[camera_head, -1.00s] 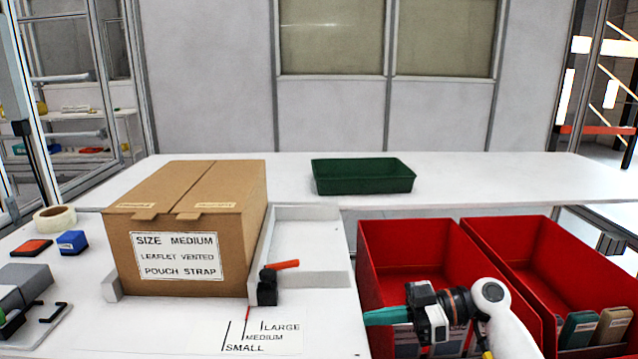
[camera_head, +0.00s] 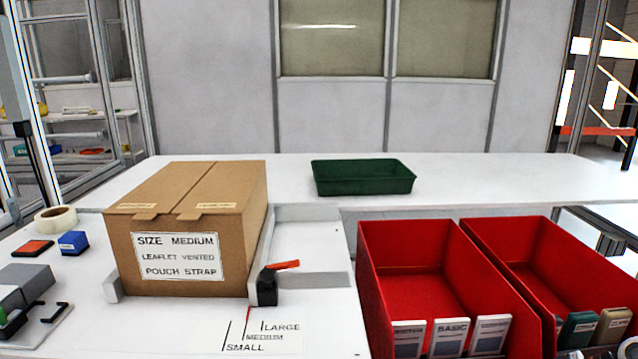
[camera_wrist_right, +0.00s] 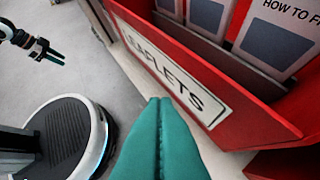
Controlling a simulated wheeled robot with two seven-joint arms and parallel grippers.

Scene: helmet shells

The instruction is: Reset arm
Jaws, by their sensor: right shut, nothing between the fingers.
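My right gripper (camera_wrist_right: 160,102) is shut and empty in the right wrist view, its teal fingers together. It is beside the front of a red bin whose label (camera_wrist_right: 178,75) reads "LEAFLETS", over the floor. My left gripper (camera_wrist_right: 50,54) shows small at the left of that view, away from everything; whether its fingers are apart is too small to tell. Neither gripper is in the head view.
A closed cardboard box (camera_head: 185,232) stands on the table beside an orange-handled clamp (camera_head: 275,280). Red bins (camera_head: 395,285) (camera_head: 510,265) hold upright leaflets and pouches at right. A green tray (camera_head: 362,178) sits behind. Tape (camera_head: 56,219) and small blocks lie at left.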

